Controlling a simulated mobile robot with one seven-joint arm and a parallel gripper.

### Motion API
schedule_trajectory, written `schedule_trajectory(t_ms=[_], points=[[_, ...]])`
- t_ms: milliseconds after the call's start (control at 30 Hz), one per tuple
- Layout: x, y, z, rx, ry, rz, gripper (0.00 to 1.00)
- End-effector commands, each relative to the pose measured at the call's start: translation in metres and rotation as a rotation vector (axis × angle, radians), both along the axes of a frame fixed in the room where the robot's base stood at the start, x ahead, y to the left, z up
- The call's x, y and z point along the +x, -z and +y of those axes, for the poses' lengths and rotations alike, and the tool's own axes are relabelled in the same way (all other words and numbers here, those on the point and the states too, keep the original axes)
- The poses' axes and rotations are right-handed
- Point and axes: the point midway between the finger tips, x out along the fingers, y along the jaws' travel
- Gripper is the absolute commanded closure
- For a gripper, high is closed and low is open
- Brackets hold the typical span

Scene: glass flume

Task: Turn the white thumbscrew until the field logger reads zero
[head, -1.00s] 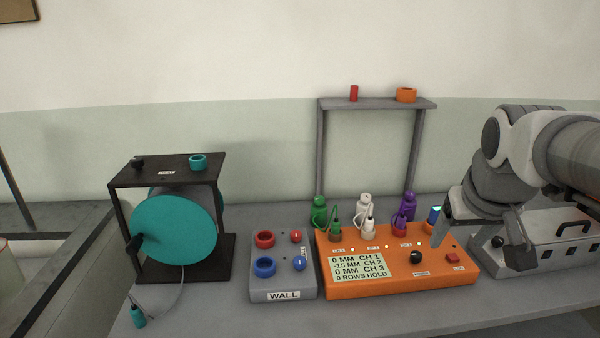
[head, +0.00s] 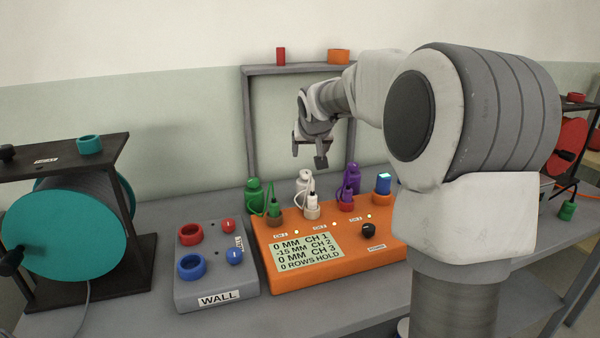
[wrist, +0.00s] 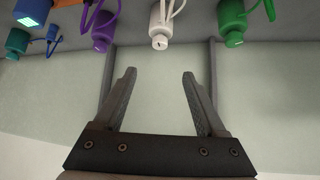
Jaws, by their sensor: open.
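The orange field logger (head: 281,285) sits on the bench; its screen (head: 308,254) reads 0 MM CH 1, -15 MM CH 2, 0 MM CH 3, 0 ROWS HOLD. A white bottle-shaped unit (head: 304,184) stands behind it, cabled to a white plug (head: 312,204) on the logger's back edge.
A grey frame (head: 250,125) stands behind. A grey WALL box (head: 213,283) and a teal reel (head: 70,232) are at left. My arm hides the logger's right end.

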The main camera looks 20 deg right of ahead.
Motion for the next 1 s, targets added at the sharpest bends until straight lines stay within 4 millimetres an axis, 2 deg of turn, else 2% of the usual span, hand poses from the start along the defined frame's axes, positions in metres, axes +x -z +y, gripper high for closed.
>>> schedule_trajectory(t_ms=[200,633,800,1000], points=[[0.028,0.034,-0.007,0.002,-0.001,0.005,0.27],[0.083,0.09,-0.022,0.001,-0.001,0.004,0.27],[0.099,0.105,-0.026,0.001,-0.001,0.003,0.27],[0.107,0.112,-0.028,0.0,-0.001,0.003,0.27]])
